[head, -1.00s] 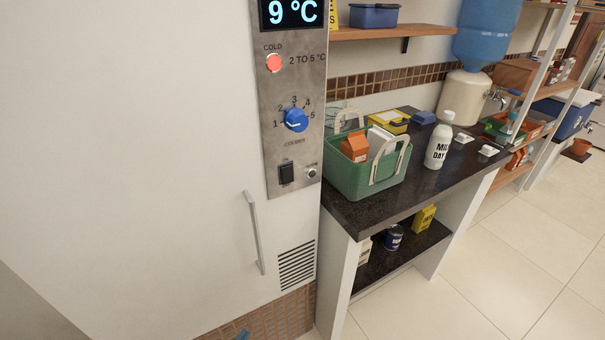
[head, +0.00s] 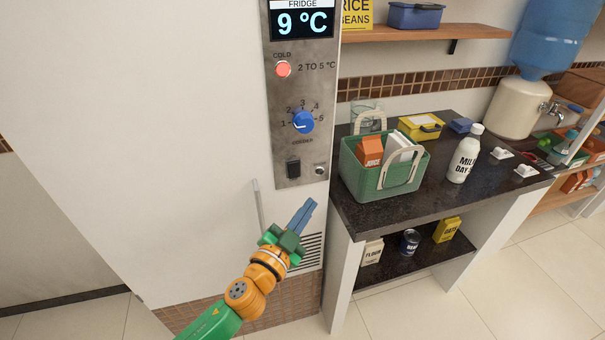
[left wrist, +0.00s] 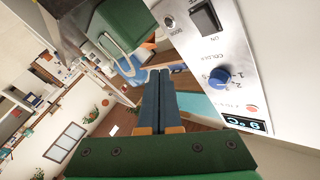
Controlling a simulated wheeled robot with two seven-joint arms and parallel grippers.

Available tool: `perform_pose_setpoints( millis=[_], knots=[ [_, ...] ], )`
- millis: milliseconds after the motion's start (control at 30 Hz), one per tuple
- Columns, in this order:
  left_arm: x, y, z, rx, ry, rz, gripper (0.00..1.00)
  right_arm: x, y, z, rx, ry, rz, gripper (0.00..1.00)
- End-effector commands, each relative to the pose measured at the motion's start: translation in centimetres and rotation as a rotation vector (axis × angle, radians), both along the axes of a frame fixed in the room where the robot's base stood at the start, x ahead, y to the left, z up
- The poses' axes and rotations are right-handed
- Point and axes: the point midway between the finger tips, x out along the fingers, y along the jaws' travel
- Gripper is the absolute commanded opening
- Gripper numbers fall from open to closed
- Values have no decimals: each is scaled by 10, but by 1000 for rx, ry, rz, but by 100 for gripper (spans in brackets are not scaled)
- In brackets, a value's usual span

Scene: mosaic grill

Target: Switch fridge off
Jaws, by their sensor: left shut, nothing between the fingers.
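The white fridge (head: 190,150) has a grey control panel (head: 320,155) on its front. The display (head: 303,23) reads 9 °C under the word FRIDGE. A round red light (head: 283,69) marked COLD is below it, then a blue dial (head: 303,122) with numbers 1 to 5. A black rocker switch (head: 293,168) is at the bottom of the panel; it also shows in the left wrist view (left wrist: 205,18), with lettering beside it. My left gripper (head: 306,208) is shut and empty, below the switch and apart from the panel. My right gripper is not in view.
The fridge's bar handle (head: 258,203) is just left of my left gripper. A dark counter (head: 400,205) stands to the right with a green basket (head: 352,175), a milk bottle (head: 465,155) and a yellow box (head: 420,127).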

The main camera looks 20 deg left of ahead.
Motion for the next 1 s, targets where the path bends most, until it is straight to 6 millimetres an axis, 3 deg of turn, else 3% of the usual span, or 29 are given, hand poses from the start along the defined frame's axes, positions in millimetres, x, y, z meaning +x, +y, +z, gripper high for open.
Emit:
perform_pose_setpoints(
  millis=[367, 1000],
  knots=[
    [2, 1, 0, 2, -2, -1, 0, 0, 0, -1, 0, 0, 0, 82],
    [68, 45, -13, 1, -1, 1, 0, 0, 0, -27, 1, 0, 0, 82]
  ],
)
